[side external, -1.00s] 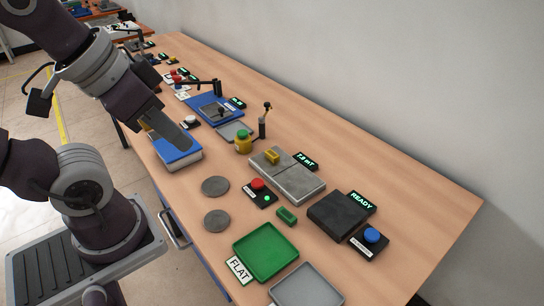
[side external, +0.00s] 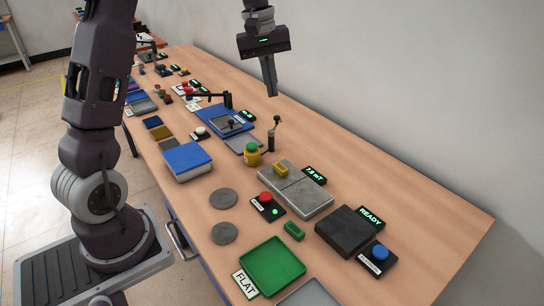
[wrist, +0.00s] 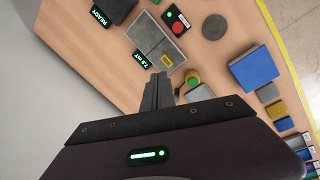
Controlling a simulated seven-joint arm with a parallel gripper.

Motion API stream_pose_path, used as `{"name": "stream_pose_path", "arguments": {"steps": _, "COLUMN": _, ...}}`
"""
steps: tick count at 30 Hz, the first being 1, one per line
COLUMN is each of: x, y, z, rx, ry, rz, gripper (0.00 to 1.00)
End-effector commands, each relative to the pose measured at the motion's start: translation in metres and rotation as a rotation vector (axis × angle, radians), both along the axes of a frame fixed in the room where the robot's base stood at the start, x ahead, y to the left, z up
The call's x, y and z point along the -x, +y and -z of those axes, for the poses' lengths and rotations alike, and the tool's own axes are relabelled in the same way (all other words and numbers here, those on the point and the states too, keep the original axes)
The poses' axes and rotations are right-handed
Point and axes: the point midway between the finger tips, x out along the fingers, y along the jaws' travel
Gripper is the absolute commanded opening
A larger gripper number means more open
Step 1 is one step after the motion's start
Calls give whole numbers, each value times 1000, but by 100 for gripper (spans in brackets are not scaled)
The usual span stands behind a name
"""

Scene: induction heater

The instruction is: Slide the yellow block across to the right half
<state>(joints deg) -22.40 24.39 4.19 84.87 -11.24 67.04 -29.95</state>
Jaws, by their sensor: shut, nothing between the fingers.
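The small yellow block (side external: 281,168) sits on the far-left half of a grey two-part plate (side external: 309,197), by the dividing line's far side. In the wrist view the block (wrist: 167,60) lies on the plate half nearest my gripper, and the other half (wrist: 146,28) is bare. My gripper (side external: 272,93) is shut and empty, raised in the air behind the plate near the wall side. In the wrist view its fingers (wrist: 158,80) are together and apart from the block.
A dark block (side external: 349,228) and green piece (side external: 294,230) lie to the right.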

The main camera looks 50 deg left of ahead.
Motion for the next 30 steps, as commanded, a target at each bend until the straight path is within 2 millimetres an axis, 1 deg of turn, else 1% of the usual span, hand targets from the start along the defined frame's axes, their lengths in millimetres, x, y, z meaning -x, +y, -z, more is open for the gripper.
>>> {"name": "stream_pose_path", "arguments": {"steps": 1, "x": -19, "y": 31, "z": 32, "rx": 36, "ry": 50, "rz": -103, "gripper": 0}}
{"name": "stream_pose_path", "arguments": {"steps": 2, "x": -28, "y": 46, "z": 50, "rx": 57, "ry": 76, "rz": -163, "gripper": 0}}
{"name": "stream_pose_path", "arguments": {"steps": 3, "x": -36, "y": 66, "z": 74, "rx": 81, "ry": 105, "rz": -238, "gripper": 0}}
{"name": "stream_pose_path", "arguments": {"steps": 6, "x": -46, "y": 102, "z": 126, "rx": 132, "ry": 168, "rz": -382, "gripper": 0}}
{"name": "stream_pose_path", "arguments": {"steps": 9, "x": -47, "y": 122, "z": 160, "rx": 162, "ry": 204, "rz": -466, "gripper": 0}}
{"name": "stream_pose_path", "arguments": {"steps": 10, "x": -47, "y": 125, "z": 166, "rx": 167, "ry": 211, "rz": -481, "gripper": 0}}
{"name": "stream_pose_path", "arguments": {"steps": 13, "x": -47, "y": 128, "z": 177, "rx": 174, "ry": 219, "rz": -502, "gripper": 0}}
{"name": "stream_pose_path", "arguments": {"steps": 17, "x": -46, "y": 123, "z": 194, "rx": 175, "ry": 223, "rz": -500, "gripper": 0}}
{"name": "stream_pose_path", "arguments": {"steps": 28, "x": -46, "y": 102, "z": 272, "rx": 174, "ry": 222, "rz": -496, "gripper": 0}}
{"name": "stream_pose_path", "arguments": {"steps": 30, "x": -47, "y": 90, "z": 270, "rx": 173, "ry": 219, "rz": -495, "gripper": 0}}
